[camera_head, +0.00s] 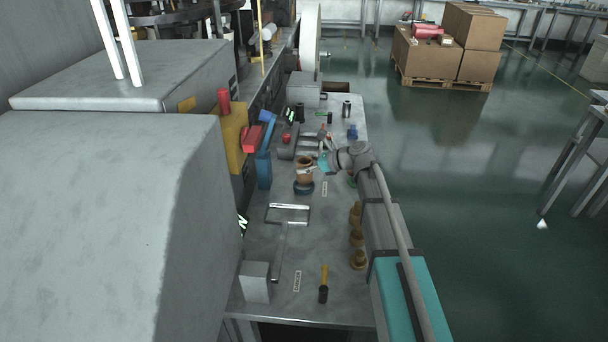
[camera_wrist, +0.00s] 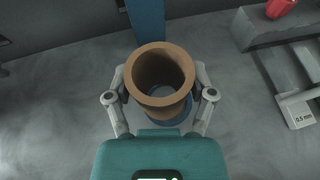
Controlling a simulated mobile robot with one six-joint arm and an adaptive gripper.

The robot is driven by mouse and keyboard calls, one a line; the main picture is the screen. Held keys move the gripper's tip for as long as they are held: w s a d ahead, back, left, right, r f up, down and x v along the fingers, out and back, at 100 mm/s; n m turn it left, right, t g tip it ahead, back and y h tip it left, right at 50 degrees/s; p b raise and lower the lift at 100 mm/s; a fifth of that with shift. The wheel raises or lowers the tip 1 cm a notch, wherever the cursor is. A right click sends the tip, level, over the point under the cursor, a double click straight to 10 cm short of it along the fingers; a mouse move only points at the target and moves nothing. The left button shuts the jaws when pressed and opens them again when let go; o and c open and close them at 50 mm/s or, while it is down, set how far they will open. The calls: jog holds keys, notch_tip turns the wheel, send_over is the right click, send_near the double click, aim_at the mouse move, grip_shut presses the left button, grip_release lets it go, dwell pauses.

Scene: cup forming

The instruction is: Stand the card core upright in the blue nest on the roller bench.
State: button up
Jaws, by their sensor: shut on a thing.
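The card core (camera_head: 304,165) is a brown tube with a flared rim, and it stands about upright. In the wrist view the core (camera_wrist: 146,101) is seen from above, its open top facing the camera. My gripper (camera_wrist: 163,93) has one finger on each side of it and is shut on it. In the head view my gripper (camera_head: 314,170) reaches in from the right. The blue nest (camera_head: 304,189) is a dark blue ring on the bench directly below the core. Its edge shows under the core in the wrist view (camera_wrist: 186,117). I cannot tell whether the core touches it.
The grey roller bench (camera_head: 262,232) has a metal bracket (camera_head: 288,214) in front of the nest. A blue upright (camera_head: 263,170) is close on the left.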

jog(key=shift+w+a+f+b, duration=0.1)
jog(key=shift+w+f+b, duration=0.1)
jog(key=shift+f+b, duration=0.25)
jog(key=shift+w+a+f+b, duration=0.1)
jog(key=shift+w+f+b, duration=0.1)
jog(key=shift+f+b, duration=1.35)
jog(key=shift+f, duration=0.2)
jog(key=o, duration=1.1)
jog(key=shift+r, duration=0.1)
jog(key=shift+c, duration=0.2)
jog(key=shift+r, duration=0.15)
jog(key=shift+s+d+r, duration=0.1)
jog(key=shift+d+r, duration=0.05)
jog(key=shift+d, duration=0.1)
jog(key=p+v, duration=0.4)
jog(key=v, duration=0.7)
jog(key=shift+d+p, duration=0.25)
jog(key=shift+p, duration=0.1)
jog(key=shift+r, duration=0.1)
